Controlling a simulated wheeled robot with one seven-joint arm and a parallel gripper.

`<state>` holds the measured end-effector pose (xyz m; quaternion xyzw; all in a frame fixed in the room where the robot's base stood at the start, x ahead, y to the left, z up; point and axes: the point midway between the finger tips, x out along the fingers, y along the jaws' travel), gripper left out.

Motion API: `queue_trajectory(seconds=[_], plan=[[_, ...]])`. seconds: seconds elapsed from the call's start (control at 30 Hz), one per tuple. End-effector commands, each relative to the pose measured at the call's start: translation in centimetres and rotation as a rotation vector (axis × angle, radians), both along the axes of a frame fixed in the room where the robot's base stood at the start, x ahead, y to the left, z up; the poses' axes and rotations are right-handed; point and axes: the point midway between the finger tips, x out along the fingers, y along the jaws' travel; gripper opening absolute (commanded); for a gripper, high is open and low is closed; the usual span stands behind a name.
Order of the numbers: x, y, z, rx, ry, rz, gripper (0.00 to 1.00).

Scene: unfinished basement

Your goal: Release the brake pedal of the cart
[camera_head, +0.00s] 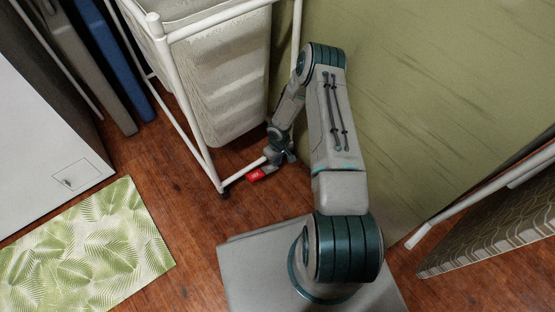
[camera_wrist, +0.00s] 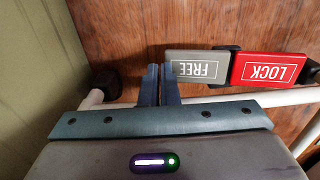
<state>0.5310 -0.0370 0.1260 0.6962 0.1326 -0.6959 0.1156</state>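The cart (camera_head: 168,66) is a white tube frame holding a pale fabric bag, standing upright beside the green wall. Its brake has two pedals low at the frame's bottom bar. The grey FREE pedal (camera_wrist: 197,64) and the red LOCK pedal (camera_wrist: 268,70) sit side by side in the wrist view, lettering upside down. The red pedal also shows in the head view (camera_head: 256,175). My gripper (camera_wrist: 160,72) has its two fingers together with nothing visible between them. Its tips are at the left end of the FREE pedal; I cannot tell whether they touch it.
A white cart tube (camera_wrist: 245,97) runs below the pedals, with a dark caster (camera_wrist: 107,82) at left. The green wall (camera_head: 400,90) is close on the right. A leaf-pattern mat (camera_head: 85,250) and a white cabinet (camera_head: 45,140) are at left. Wooden floor (camera_head: 195,215) is open before the cart.

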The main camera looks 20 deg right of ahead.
Motion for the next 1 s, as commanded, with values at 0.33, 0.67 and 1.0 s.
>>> queue_trajectory(seconds=[0.33, 0.67, 1.0], plan=[[0.0, -0.5, 2.8, -0.002, 0.002, 0.001, 0.0], [0.7, -2.0, 10.2, 0.0, -0.003, 0.003, 0.0], [1.0, -2.9, 13.6, -0.001, -0.001, 0.004, 0.0]])
